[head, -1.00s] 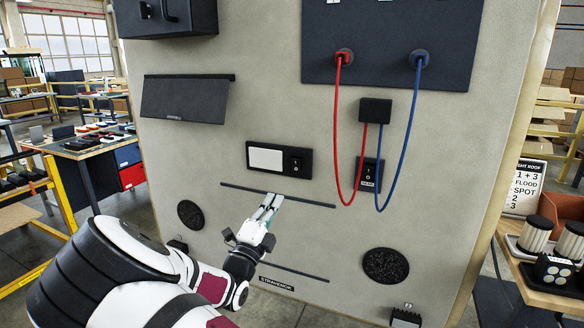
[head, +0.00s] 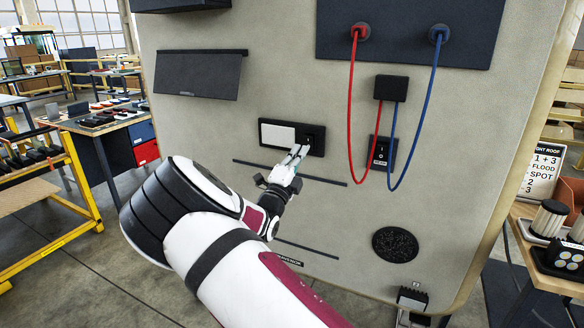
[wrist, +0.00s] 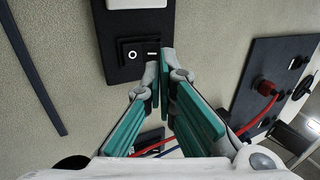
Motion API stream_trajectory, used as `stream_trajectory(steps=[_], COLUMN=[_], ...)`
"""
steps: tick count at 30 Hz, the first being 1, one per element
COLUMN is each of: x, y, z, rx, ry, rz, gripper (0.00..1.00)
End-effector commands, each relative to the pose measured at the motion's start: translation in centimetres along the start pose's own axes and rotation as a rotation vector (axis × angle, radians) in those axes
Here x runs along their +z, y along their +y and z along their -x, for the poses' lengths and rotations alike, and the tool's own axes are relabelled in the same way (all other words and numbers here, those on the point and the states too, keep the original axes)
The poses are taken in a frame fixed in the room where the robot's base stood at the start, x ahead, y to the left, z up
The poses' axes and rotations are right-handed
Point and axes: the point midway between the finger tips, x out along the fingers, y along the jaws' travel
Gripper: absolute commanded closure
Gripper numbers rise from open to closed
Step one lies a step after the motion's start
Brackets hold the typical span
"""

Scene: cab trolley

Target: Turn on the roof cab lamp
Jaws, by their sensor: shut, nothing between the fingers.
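A black plate (head: 263,146) on the pale wall holds a white rectangular panel (head: 278,134) and, to its right, a black rocker switch (head: 312,137). I cannot tell whether the white panel is a lamp or lit. In the wrist view the rocker (wrist: 132,53) shows a white circle and a white bar. My gripper (wrist: 158,68) is shut and empty, with its teal-padded fingers at the rocker's bar side. It also shows in the head view (head: 298,150), at the plate's lower edge. I cannot tell whether the fingertips touch the rocker.
A second switch (head: 381,153) with a small label sits to the right, beside a red cable (head: 350,110) and a blue cable (head: 417,110). A thin dark strip (head: 255,164) runs below the plate. A sign (head: 542,168) reading "FLOOD" and "SPOT" stands at far right.

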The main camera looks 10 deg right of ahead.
Motion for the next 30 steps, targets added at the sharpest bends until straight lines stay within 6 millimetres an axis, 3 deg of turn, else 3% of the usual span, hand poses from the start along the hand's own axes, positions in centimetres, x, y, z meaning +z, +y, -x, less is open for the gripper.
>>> stream_trajectory(steps=[3,9,23,30], x=[-0.1,0.0,0.0,-0.1], y=[0.0,0.0,-0.1,-0.4], z=[-2.0,-3.7,-4.1,-5.0], rx=[0.0,0.0,0.006,0.107], ry=[0.002,0.0,0.0,0.002], rz=[-0.002,-0.002,-0.002,-0.001], gripper=[1.0,1.0,1.0,1.0])
